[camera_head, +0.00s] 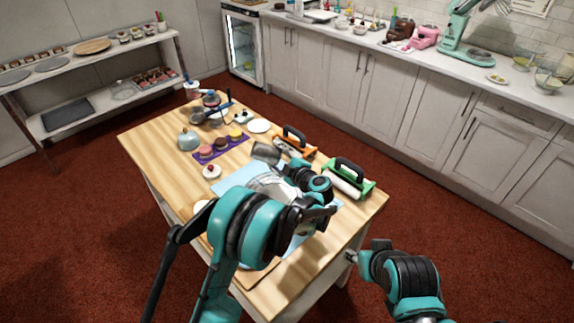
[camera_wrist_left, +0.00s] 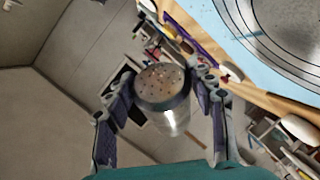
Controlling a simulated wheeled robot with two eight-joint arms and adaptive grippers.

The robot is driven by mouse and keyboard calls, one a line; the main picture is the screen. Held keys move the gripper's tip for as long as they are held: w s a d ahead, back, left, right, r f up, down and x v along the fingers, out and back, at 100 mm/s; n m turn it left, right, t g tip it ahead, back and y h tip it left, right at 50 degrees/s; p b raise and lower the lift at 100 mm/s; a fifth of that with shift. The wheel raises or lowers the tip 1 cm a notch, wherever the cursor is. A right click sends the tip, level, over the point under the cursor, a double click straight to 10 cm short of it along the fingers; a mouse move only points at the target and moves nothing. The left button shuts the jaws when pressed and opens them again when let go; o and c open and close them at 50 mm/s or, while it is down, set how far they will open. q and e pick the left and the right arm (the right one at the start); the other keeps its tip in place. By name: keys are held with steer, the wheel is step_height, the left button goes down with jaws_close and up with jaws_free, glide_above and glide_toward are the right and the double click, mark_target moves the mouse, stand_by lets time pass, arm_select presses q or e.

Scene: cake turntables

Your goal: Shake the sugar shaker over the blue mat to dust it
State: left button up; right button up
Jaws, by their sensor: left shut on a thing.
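My left gripper (camera_head: 277,161) is shut on the metal sugar shaker (camera_head: 264,152), whose silvery body shows beyond the fingers. In the left wrist view the shaker (camera_wrist_left: 165,95) sits between the two fingers, its perforated top facing the camera. The shaker is held above the table and looks tilted. The light blue mat (camera_head: 233,179) lies on the table, largely hidden by my left arm and a round metal turntable. The mat (camera_wrist_left: 203,18) also shows at the upper right of the left wrist view. My right gripper (camera_head: 352,257) is off the table's right edge; its jaws are unclear.
The turntable (camera_wrist_left: 275,30) stands on the mat. A purple mat (camera_head: 203,159) with several small cakes, a pale blue dome (camera_head: 188,140), an orange-framed tool (camera_head: 295,140) and a green-framed roller (camera_head: 348,180) are around it. A small cake (camera_head: 211,172) sits left of the mat.

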mark_target(258, 159)
arm_select(q)
steer(key=a, duration=0.1)
steer(key=a+f+b, duration=0.1)
steer(key=a, duration=0.1)
steer(key=shift+w+f, duration=0.15)
steer(key=shift+w, duration=0.05)
steer(key=a, duration=0.1)
steer(key=s+a+r, duration=0.1)
steer(key=s+a, duration=0.1)
steer(key=shift+a+r, duration=0.3)
steer(key=shift+a, duration=0.05)
steer(key=s+d+f+b, duration=0.1)
steer(key=s+d, duration=0.4)
steer(key=shift+f, duration=0.15)
steer(key=shift+a+b, duration=0.1)
steer(key=shift+b, duration=0.2)
